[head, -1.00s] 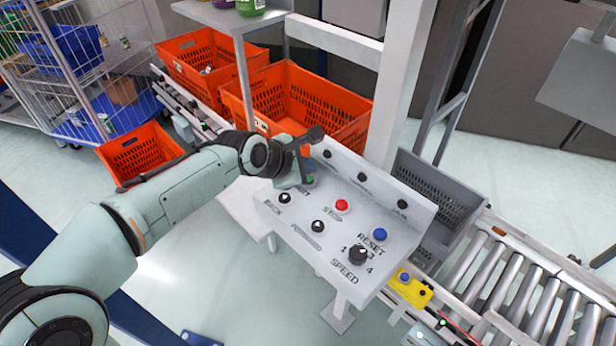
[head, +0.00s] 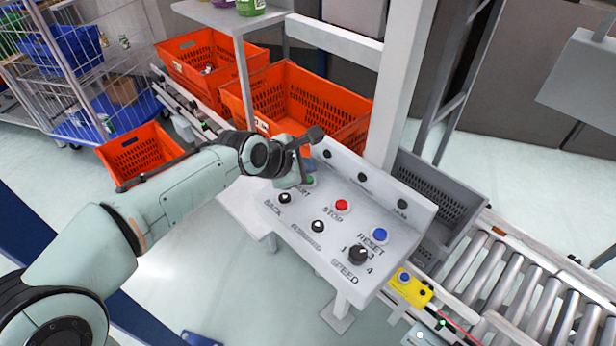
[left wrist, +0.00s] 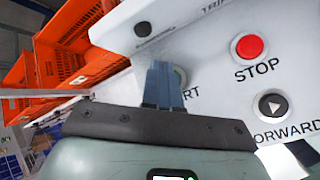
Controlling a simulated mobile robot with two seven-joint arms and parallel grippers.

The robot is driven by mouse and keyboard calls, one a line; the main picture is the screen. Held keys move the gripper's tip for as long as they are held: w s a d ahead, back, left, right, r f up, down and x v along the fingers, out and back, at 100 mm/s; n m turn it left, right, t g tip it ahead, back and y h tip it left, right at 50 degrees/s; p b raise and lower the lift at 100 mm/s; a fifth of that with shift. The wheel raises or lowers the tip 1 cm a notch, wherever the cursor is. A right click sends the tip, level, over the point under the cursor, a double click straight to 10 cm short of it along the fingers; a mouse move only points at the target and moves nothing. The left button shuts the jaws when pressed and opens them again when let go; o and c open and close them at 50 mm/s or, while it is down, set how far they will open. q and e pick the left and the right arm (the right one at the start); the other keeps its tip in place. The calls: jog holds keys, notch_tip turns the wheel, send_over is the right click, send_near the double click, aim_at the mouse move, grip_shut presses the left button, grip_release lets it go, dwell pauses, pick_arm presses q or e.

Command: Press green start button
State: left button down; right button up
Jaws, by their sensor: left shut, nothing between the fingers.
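The green start button (head: 309,180) sits at the upper left of the white control panel (head: 330,255). Most of it is hidden behind my left gripper (head: 305,181). In the left wrist view my left gripper (left wrist: 163,72) is shut and empty, its fingertips over or against the button, and only a sliver of the green button (left wrist: 181,76) shows at their right edge. I cannot tell whether they touch it. The letters "RT" of its label show beside the fingers. My right gripper is not in view.
The red STOP button (head: 342,205), blue RESET button (head: 380,235) and black SPEED knob (head: 358,254) are on the same panel. Orange totes (head: 350,125) stand behind it. A grey crate (head: 410,173) and a roller conveyor (head: 530,295) lie to the right.

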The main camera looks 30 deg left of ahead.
pick_arm(q)
jog(key=shift+f, duration=0.1)
jog(key=shift+f, duration=0.35)
